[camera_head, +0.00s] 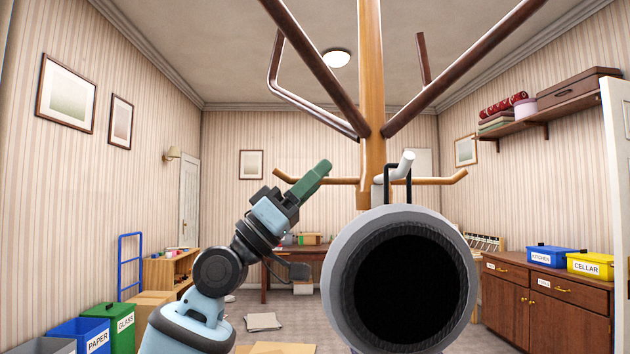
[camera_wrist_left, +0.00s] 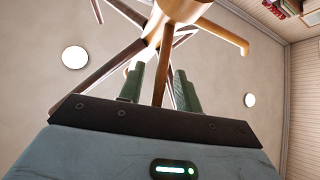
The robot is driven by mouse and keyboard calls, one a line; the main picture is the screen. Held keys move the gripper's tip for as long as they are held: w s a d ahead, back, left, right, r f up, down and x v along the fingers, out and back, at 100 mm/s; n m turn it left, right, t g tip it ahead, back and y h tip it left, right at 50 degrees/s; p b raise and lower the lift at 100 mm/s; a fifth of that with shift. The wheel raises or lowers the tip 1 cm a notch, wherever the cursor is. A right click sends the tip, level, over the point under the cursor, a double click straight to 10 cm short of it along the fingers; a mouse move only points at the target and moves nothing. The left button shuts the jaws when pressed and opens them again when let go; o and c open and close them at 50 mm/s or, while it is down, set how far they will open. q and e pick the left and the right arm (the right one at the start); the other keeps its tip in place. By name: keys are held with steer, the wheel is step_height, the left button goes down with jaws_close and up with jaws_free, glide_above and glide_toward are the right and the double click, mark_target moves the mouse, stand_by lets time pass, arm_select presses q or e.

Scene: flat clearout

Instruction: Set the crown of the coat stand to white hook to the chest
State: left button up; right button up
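The coat stand's wooden pole (camera_head: 371,90) rises in the middle of the head view. Its crown carries dark brown arms slanting up and lighter brown hooks lower down. The short white hook (camera_head: 404,162) points up and right from the pole. A dark wooden chest (camera_head: 553,312) stands at the right wall. My left gripper (camera_head: 324,168) is left of the pole, its green fingers tilted up toward the crown. My right gripper does not show.
A large grey round part with a black opening fills the lower middle and hides the stand's lower pole. Blue (camera_head: 551,257) and yellow (camera_head: 590,264) bins stand on the chest. A desk (camera_head: 285,262) is behind. Labelled bins (camera_head: 122,325) stand at left.

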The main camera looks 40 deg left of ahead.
arm_select(q)
steer(key=shift+f, duration=0.1)
steer(key=shift+a+f, duration=0.1)
steer(key=shift+f, duration=0.1)
steer(key=b+v, duration=0.3)
steer(key=v, duration=0.4)
steer(key=shift+s, duration=0.2)
stand_by(0.4)
